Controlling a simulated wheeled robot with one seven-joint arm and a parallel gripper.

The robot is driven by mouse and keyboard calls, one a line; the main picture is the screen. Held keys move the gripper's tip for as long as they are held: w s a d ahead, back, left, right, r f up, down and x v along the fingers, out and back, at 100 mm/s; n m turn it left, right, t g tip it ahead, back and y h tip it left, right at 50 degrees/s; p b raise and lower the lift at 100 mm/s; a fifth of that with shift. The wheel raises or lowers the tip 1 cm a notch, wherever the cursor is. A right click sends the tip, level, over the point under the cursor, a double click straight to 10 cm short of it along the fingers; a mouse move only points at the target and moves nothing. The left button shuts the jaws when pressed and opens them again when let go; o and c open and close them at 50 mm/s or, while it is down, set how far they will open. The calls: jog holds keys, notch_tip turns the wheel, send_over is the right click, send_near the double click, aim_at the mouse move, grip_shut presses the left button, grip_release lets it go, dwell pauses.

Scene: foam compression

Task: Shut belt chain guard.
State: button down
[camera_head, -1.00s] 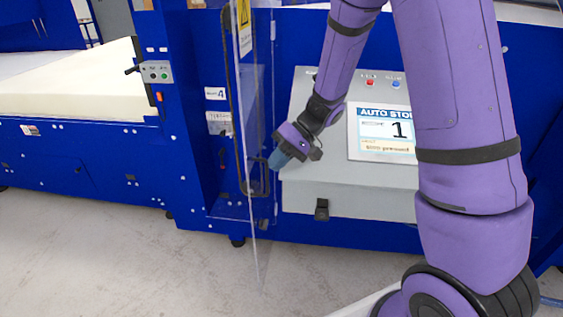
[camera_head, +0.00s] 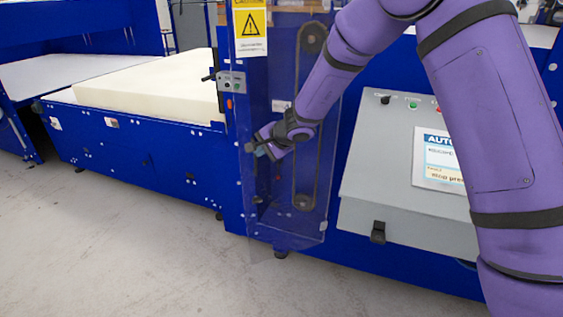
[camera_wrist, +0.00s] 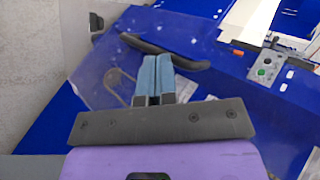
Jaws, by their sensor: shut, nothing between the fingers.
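The guard (camera_head: 285,228) is a clear panel in the head view. It stands in front of the belt chain (camera_head: 298,160), a dark upright loop between two wheels. The panel covers the loop; I cannot tell whether its free edge touches the blue frame. My gripper (camera_head: 261,153) is near the panel's left edge, in front of it. In the wrist view my gripper (camera_wrist: 158,60) has its blue fingers together and empty, overlapping a black bar handle (camera_wrist: 190,65) on the clear panel. I cannot tell whether they touch it.
A grey control box (camera_head: 400,190) with a screen stands right of the guard. A small button panel (camera_head: 231,82) sits on the blue frame at its left. A cream foam block (camera_head: 150,88) lies on the machine bed further left. The floor (camera_head: 120,250) in front is clear.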

jog(key=w+a+m, duration=0.1)
jog(key=w, duration=0.2)
jog(key=w+a+m+t+h, duration=0.1)
jog(key=w, duration=0.2)
jog(key=w+a+m+h, duration=0.1)
jog(key=w, duration=0.2)
jog(key=shift+t, duration=0.4)
jog(key=w+d+m+t+h, duration=0.1)
jog(key=w+m+h, duration=0.3)
jog(key=w, duration=0.9)
jog(key=shift+d+r+m, duration=0.15)
jog(key=shift+r+m, duration=0.05)
jog(key=shift+m, duration=0.5)
